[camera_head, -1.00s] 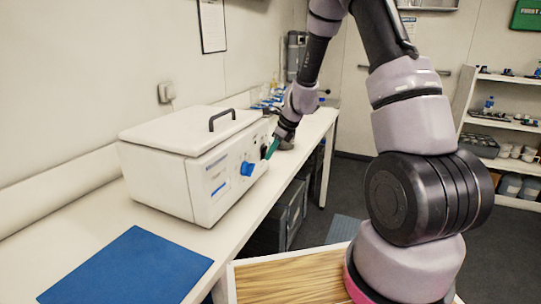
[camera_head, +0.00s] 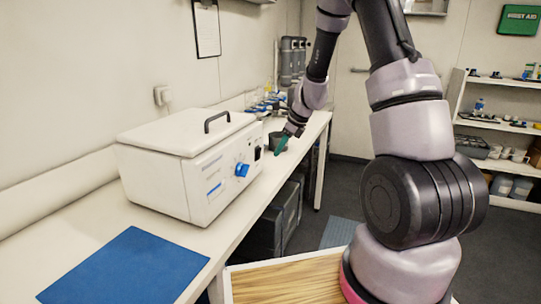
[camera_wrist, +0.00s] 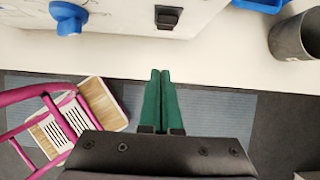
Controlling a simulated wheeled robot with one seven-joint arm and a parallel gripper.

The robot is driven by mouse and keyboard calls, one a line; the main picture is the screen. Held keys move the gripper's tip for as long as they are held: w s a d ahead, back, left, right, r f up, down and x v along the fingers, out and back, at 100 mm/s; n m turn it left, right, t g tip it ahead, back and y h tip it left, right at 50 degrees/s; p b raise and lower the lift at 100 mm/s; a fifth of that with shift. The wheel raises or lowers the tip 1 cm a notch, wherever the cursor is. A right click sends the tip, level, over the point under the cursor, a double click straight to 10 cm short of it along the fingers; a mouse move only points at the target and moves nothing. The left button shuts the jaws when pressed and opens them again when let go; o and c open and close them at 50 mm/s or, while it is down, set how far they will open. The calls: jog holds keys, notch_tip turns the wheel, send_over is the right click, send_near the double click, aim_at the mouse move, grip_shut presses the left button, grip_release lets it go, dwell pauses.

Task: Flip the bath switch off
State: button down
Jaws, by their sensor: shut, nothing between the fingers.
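The bath (camera_head: 185,165) is a white box with a lid and black handle on the bench. Its front has a blue knob (camera_head: 242,170) and, to the right, a black rocker switch (camera_head: 257,153). The switch (camera_wrist: 168,17) also shows in the wrist view, near the top, with the blue knob (camera_wrist: 68,17) to its left. My gripper (camera_head: 279,150) has green fingers, shut and empty, in front of the bath's front face and right of the switch. In the wrist view the fingertips (camera_wrist: 160,72) point toward the switch with a clear gap. The rocker's position is too small to tell.
A dark grey cup (camera_wrist: 296,36) stands on the bench right of the bath. A blue mat (camera_head: 128,267) lies at the near end. Bottles and racks (camera_head: 268,103) stand farther back.

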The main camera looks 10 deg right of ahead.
jog(key=s+d+r, duration=0.3)
jog(key=d+r, duration=0.1)
jog(key=r, duration=0.1)
jog(key=shift+s+d, duration=0.15)
jog(key=shift+r, duration=0.1)
jog(key=s+a+r+n+t, duration=0.1)
jog(key=s+r+n, duration=0.4)
jog(key=r, duration=0.3)
jog(key=s+a+r+n, duration=0.1)
jog(key=s+r+n, duration=0.3)
jog(key=r, duration=0.3)
jog(key=s+r+n+t+h, duration=0.1)
jog(key=s+r+n, duration=0.3)
jog(key=s+n, duration=0.2)
jog(key=s+r+n+t+h, duration=0.1)
jog(key=s+r+n, duration=0.3)
jog(key=s, duration=0.7)
jog(key=shift+d+r+n+t, duration=0.3)
jog(key=shift+n+t, duration=0.2)
jog(key=shift+n, duration=0.6)
